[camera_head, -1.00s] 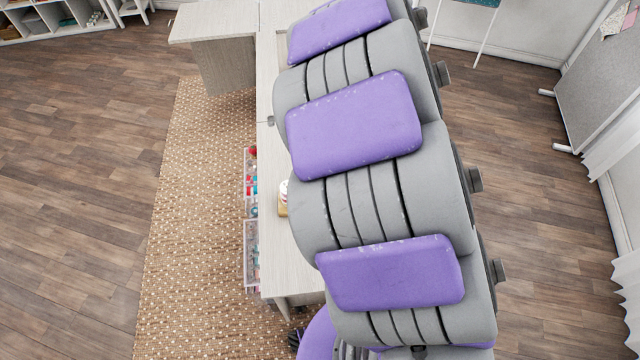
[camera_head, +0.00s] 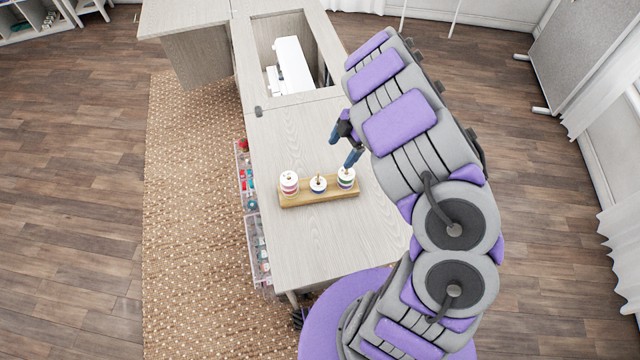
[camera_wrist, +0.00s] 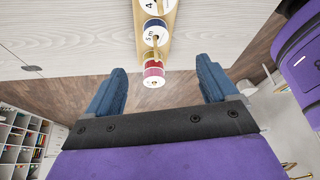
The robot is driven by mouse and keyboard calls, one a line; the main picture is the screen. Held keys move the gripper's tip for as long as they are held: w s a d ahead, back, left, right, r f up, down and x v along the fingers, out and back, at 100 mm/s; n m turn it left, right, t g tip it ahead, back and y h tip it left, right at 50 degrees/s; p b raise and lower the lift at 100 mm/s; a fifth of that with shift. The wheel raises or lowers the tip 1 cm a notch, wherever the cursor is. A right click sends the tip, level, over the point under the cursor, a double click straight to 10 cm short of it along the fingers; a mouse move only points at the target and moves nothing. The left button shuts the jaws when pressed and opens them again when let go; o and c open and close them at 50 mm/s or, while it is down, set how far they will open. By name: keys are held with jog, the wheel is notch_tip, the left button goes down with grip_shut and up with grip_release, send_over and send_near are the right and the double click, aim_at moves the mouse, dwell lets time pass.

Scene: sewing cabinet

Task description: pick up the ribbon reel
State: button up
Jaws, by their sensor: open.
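Small ribbon reels sit on the pegs of a wooden stand (camera_head: 320,198) on the cabinet top. The left stack (camera_head: 289,184) is the tallest, the middle one (camera_head: 318,185) is low, and the right stack (camera_head: 346,178) has coloured bands under a white top. My gripper (camera_head: 343,147) is open and empty, just beyond the right stack in the head view.
The cabinet top (camera_head: 330,245) is clear around the stand. A white sewing machine (camera_head: 292,65) sits in a recess behind. Clear bins (camera_head: 257,245) with coloured items hang along the left side. A woven rug (camera_head: 190,220) lies left of the cabinet.

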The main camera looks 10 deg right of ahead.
jog(key=b, duration=0.2)
send_over(319, 181)
jog(key=d, duration=0.2)
notch_tip(319, 181, down, 9)
jog(key=shift+d+r, duration=0.1)
jog(key=shift+d, duration=0.05)
jog(key=shift+f, duration=0.95)
jog(key=x, duration=0.1)
jog(key=b+x, duration=0.1)
jog(key=x, duration=0.1)
jog(key=shift+w+f, duration=0.25)
jog(key=shift+w, duration=0.1)
jog(key=shift+a+f, duration=0.35)
jog(key=shift+a, duration=0.05)
jog(key=shift+c, duration=0.2)
